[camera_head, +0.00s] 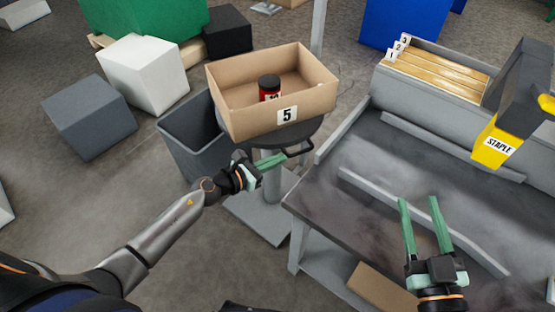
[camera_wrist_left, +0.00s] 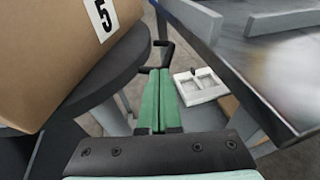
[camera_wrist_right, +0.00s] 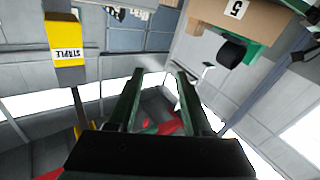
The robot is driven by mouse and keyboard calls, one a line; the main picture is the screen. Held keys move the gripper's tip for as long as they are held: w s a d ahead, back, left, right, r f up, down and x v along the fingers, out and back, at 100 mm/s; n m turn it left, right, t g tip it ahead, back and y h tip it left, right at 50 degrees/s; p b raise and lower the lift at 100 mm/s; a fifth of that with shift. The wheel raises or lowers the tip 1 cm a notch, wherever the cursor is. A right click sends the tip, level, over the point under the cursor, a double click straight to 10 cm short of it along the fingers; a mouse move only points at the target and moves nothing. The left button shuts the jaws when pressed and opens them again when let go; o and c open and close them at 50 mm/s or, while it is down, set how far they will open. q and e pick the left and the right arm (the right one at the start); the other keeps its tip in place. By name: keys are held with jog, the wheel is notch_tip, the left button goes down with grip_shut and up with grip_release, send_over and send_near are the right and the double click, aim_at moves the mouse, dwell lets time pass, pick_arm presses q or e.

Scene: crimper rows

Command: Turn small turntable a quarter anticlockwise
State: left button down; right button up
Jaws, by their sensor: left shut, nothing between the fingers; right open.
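The small turntable (camera_head: 312,127) is a dark round disc on a grey post, left of the workbench. It also shows in the left wrist view (camera_wrist_left: 112,75). An open cardboard box marked 5 (camera_head: 247,122) sits on it, with a red jar with a black lid (camera_head: 269,88) inside. A dark loop handle (camera_head: 312,148) sticks out from the disc's rim towards the bench. My left gripper (camera_head: 285,158) is shut and empty, its green fingertips at the handle. Whether they touch it I cannot tell. My right gripper (camera_head: 419,198) is open and empty above the bench.
The grey workbench (camera_head: 340,205) stands close to the handle's right. A yellow stapling machine (camera_head: 490,148) and a bin of wooden strips (camera_head: 435,68) are at its back. A grey open bin (camera_head: 185,135) stands left of the turntable, with white and grey blocks (camera_head: 143,75) beyond.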

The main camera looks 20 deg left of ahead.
aim_at(307, 151)
pick_arm(q)
jog(key=shift+w+d, duration=0.1)
pick_arm(e)
jog(key=shift+r, duration=0.4)
pick_arm(q)
jog(key=w+d, duration=0.1)
jog(key=d, duration=0.2)
jog(key=w+d, duration=0.1)
jog(key=shift+w+d+r, duration=0.1)
jog(key=shift+w+d, duration=0.1)
jog(key=shift+w, duration=0.15)
jog(key=w+d, duration=0.4)
pick_arm(e)
jog(key=shift+r, duration=0.35)
pick_arm(q)
jog(key=shift+s, duration=0.1)
